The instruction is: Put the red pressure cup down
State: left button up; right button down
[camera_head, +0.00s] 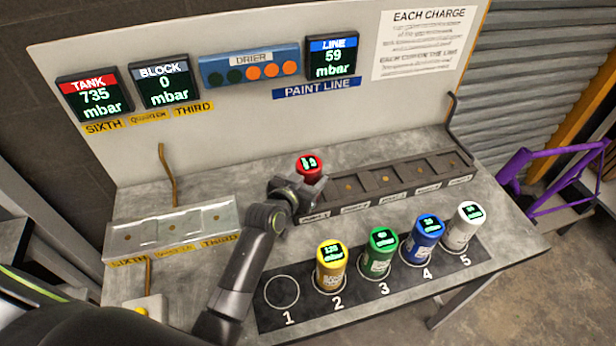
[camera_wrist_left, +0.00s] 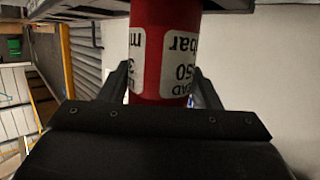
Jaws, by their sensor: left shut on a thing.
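The red pressure cup (camera_head: 309,165) is upright at the left end of the dark slotted rack (camera_head: 362,203), with a lit display on its top. My left gripper (camera_head: 305,184) is shut on it. In the left wrist view the red cup (camera_wrist_left: 166,60), with a white label, stands between the two fingers (camera_wrist_left: 160,88). Its base is hidden in the head view, so I cannot tell whether it touches the rack or is held above it. My right gripper is not in view.
A dark mat (camera_head: 300,317) has an empty circle 1; yellow (camera_head: 331,268), green (camera_head: 379,255), blue (camera_head: 423,240) and white (camera_head: 463,227) cups stand at 2 to 5. A metal block (camera_head: 130,239) sits left. Displays, including TANK (camera_head: 94,95), line the back panel.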

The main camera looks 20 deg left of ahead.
pick_arm(q)
jog(key=shift+r, duration=0.1)
jog(key=o, duration=1.6)
jog(key=b+v, duration=0.2)
jog(key=v, duration=1)
